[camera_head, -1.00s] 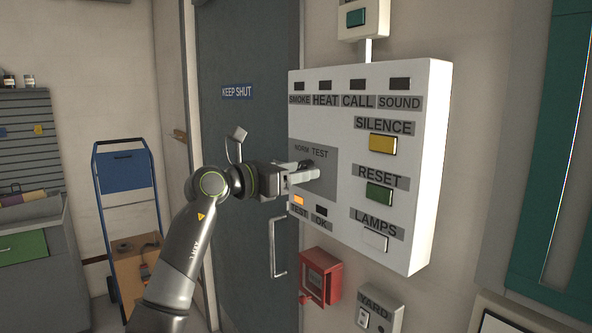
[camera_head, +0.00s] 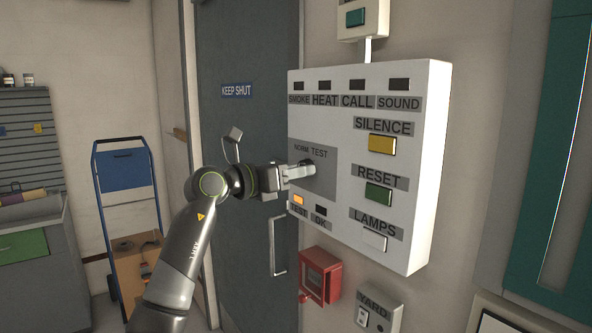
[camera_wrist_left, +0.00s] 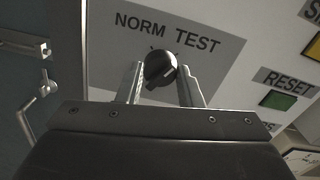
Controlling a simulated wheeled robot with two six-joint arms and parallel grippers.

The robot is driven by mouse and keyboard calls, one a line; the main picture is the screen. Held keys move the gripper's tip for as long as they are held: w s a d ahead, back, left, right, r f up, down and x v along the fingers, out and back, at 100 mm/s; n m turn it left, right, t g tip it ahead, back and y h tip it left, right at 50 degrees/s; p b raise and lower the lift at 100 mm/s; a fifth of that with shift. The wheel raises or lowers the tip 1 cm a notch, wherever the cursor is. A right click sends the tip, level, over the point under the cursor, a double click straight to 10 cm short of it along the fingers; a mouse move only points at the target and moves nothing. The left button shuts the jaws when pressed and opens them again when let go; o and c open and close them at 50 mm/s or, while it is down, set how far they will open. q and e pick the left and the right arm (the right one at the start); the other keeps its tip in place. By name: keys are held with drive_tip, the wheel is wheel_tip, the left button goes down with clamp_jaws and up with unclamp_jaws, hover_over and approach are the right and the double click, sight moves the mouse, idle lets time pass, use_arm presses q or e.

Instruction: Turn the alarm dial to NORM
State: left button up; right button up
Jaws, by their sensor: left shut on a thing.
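The alarm dial (camera_wrist_left: 160,68) is a round black knob on a grey patch under the words NORM and TEST in the left wrist view. In the head view the dial (camera_head: 309,166) is partly hidden by my fingers. My left gripper (camera_head: 303,170) reaches it from the left and is shut on it. In the wrist view the fingertips (camera_wrist_left: 161,75) stand on both sides of the knob. A light mark shows on the knob's right part; its exact direction is hard to tell. The TEST lamp (camera_head: 299,200) glows orange; the OK lamp (camera_head: 321,210) is dark. My right gripper is not in view.
The white alarm panel (camera_head: 340,90) carries a yellow SILENCE button (camera_head: 382,144), a green RESET button (camera_head: 378,194) and a white LAMPS button (camera_head: 374,240). A red box (camera_head: 320,275) and a YARD switch box (camera_head: 379,311) sit below. A grey door (camera_head: 240,130) is behind my arm.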

use_arm(q)
drive_tip(key=shift+n+p, duration=5.9)
drive_tip(key=shift+n, duration=1.1)
drive_tip(key=o, duration=1)
drive_tip(key=shift+s+a, duration=0.1)
